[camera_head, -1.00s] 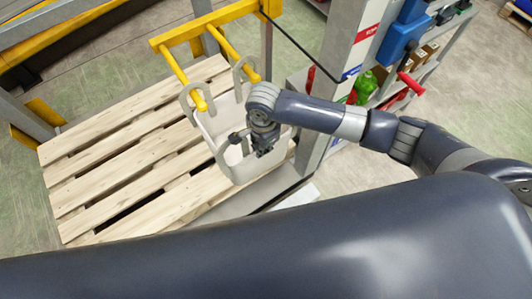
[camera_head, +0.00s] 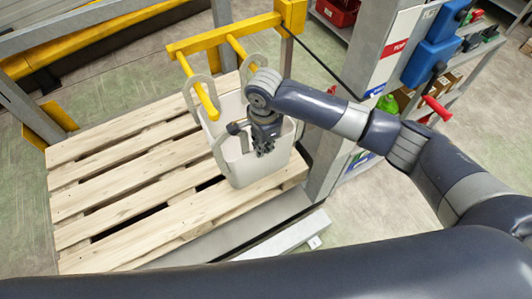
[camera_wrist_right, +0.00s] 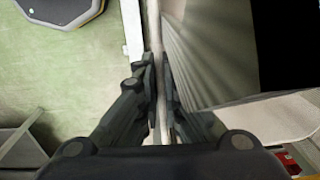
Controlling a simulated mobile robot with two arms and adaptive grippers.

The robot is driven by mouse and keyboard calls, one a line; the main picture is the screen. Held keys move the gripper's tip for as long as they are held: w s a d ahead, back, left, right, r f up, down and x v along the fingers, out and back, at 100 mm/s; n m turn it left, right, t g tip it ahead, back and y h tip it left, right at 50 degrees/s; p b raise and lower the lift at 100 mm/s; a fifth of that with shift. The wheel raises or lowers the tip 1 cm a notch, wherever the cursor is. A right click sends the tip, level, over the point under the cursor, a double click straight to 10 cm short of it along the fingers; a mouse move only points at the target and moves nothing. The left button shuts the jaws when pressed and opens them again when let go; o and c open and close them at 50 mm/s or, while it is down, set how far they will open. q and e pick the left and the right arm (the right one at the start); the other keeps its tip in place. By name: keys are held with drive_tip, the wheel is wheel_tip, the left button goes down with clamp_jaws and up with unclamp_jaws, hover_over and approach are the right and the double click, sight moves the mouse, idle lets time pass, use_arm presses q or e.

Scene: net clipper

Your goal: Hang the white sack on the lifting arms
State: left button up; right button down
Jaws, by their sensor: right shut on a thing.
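The white sack (camera_head: 245,170) hangs open-topped over the pallet, below the two yellow lifting arms (camera_head: 197,88). My right gripper (camera_head: 264,147) points down at the sack's near right rim. In the right wrist view, its fingers (camera_wrist_right: 158,105) are shut on a thin pale edge of the sack (camera_wrist_right: 155,45). My left gripper is not in view.
A wooden pallet (camera_head: 110,185) lies below the sack. A grey post (camera_head: 375,90) and a tool shelf with a blue device (camera_head: 436,50) stand to the right. A yellow crossbar (camera_head: 225,36) carries the lifting arms.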

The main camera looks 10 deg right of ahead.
drive_tip(key=w+a+b, duration=0.5)
drive_tip(key=w+b, duration=0.1)
drive_tip(key=w, duration=0.6)
drive_tip(key=shift+b, duration=0.4)
idle(0.5)
drive_tip(key=shift+r, duration=0.1)
drive_tip(key=shift+f, duration=0.25)
drive_tip(key=shift+f, duration=0.8)
